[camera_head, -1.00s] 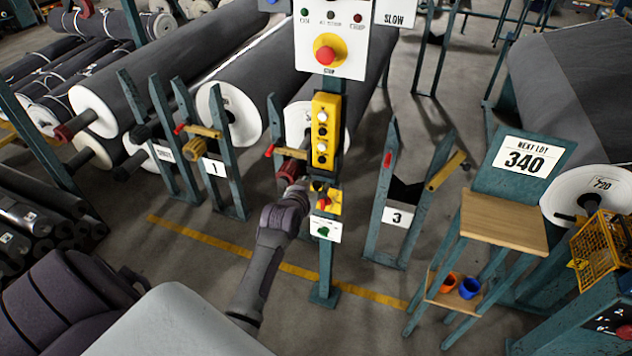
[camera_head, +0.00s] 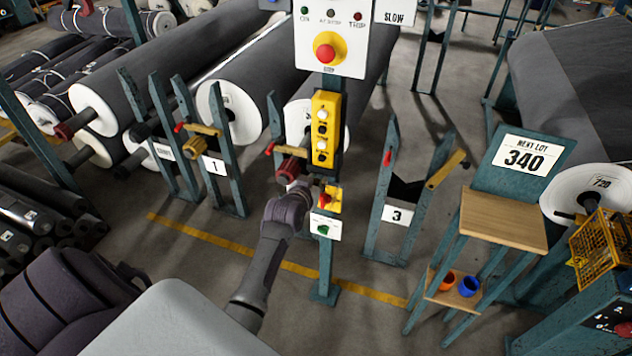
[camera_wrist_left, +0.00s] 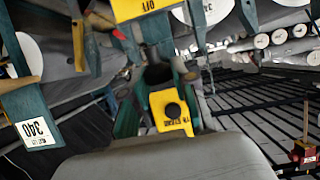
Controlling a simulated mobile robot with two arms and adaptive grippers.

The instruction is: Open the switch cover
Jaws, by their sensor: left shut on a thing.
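A yellow switch plate (camera_head: 335,199) is on the teal post, below the yellow button box. A small red part (camera_head: 325,199), which looks like the switch cover, sits on the plate's left side. My left gripper (camera_head: 311,188) is at that left side, shut on the small cover; its fingertips are small and partly hidden. In the left wrist view, a yellow plate marked OFF (camera_wrist_left: 145,8) is at the top edge, and the exact grip on the cover cannot be made out. My right gripper is not in view.
Above are the yellow button box (camera_head: 325,130) and a white panel with a red stop button (camera_head: 324,54). A white plate with a green button (camera_head: 324,228) is below. Stand 3 (camera_head: 397,215) is to the right, and a roll with a red end (camera_head: 290,168) is close on the left.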

